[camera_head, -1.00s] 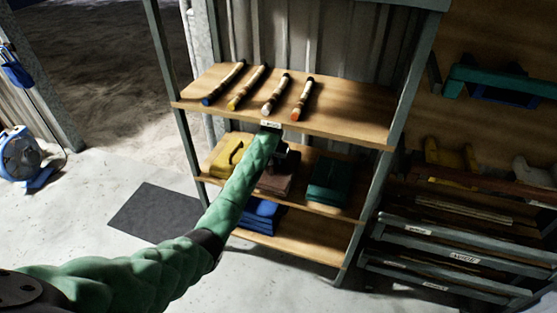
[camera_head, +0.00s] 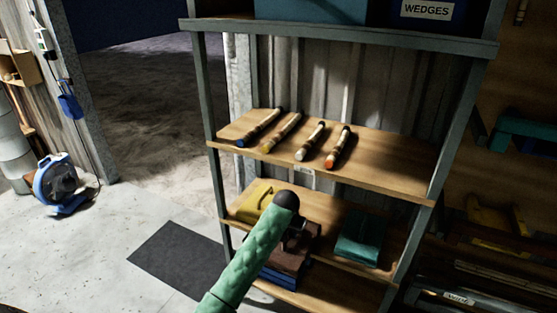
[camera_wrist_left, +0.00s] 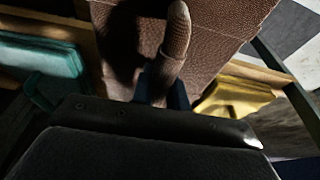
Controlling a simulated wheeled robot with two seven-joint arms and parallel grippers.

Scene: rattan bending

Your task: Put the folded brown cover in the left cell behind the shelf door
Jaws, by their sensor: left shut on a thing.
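The folded brown cover (camera_head: 288,262) is in the middle of the shelf unit's lower shelf area, between a yellow and a green cover. Its front reaches the shelf's front edge; whether it rests on the board I cannot tell. My left gripper (camera_head: 295,228) is at the cover, partly hidden behind my green arm. In the left wrist view the brown cover (camera_wrist_left: 222,50) shows a grainy, leathery face with a raised brown loop (camera_wrist_left: 177,35). The gripper is shut on it around the loop. My right gripper is out of view. No shelf door or left cell can be made out.
The yellow cover (camera_head: 252,202) and green cover (camera_head: 360,237) sit close on either side. Several rods (camera_head: 338,147) lie on the shelf board above. Grey posts (camera_head: 217,190) edge the unit. A dark mat (camera_head: 178,257) lies on open floor to the left.

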